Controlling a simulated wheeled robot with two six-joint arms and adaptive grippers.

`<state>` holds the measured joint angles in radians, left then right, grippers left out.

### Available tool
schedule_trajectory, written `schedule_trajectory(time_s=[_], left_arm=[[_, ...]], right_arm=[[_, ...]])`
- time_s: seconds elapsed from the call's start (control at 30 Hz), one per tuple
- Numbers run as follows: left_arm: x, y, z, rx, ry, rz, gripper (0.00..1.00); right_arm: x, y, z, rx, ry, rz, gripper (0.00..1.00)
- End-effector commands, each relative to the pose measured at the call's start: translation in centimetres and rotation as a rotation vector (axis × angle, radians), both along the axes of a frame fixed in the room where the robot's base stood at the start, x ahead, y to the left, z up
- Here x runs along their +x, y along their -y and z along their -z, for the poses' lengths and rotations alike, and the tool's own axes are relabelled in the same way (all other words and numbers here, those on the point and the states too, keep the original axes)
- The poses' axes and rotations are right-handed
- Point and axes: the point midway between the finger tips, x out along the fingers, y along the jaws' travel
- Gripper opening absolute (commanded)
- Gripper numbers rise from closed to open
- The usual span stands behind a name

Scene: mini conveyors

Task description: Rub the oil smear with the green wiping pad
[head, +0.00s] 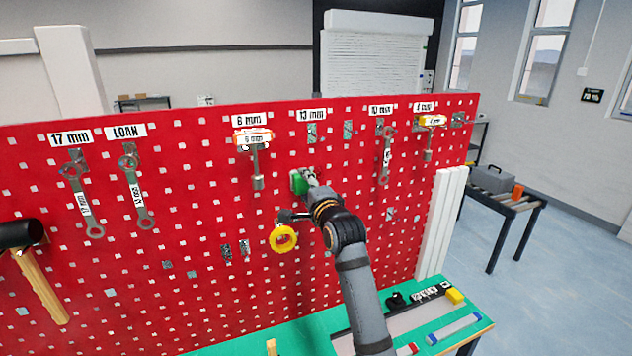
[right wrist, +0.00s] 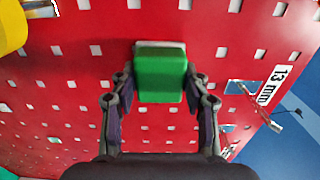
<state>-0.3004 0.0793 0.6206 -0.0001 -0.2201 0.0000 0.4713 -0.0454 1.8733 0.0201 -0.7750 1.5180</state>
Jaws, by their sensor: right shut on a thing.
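The green wiping pad (head: 298,184) is at the red pegboard, right of the board's middle and below the tool labels. My right gripper (head: 307,178) is shut on it. In the right wrist view the green pad (right wrist: 160,77) sits between the two fingers of my right gripper (right wrist: 160,88). Its grey far side faces the red board; I cannot tell whether it touches. I cannot make out an oil smear; the pad and my arm hide part of the board. My left gripper is not in view.
A yellow ring (head: 283,238) hangs close below the pad and also shows in the right wrist view (right wrist: 10,28). Wrenches (head: 133,195) and T-handled tools (head: 257,165) hang on the pegboard (head: 200,220). A hammer (head: 40,285) hangs at left. A green bench top (head: 310,335) lies below.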

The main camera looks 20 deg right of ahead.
Motion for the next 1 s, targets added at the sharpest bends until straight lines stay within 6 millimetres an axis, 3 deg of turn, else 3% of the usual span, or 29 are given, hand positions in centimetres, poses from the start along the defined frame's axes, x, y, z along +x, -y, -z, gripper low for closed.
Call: schedule_trajectory(time_s=[0.47,0.8,1.0], left_arm=[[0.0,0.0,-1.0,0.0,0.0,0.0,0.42],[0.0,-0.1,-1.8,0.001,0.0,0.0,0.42],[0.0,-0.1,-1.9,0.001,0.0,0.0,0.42]], right_arm=[[-0.2,-0.4,-0.2,-0.001,-0.002,0.0,0.17],[-0.3,2.8,-0.3,-0.005,-0.001,0.002,0.17],[-0.3,3.4,-0.2,0.0,-0.001,0.0,0.17]])
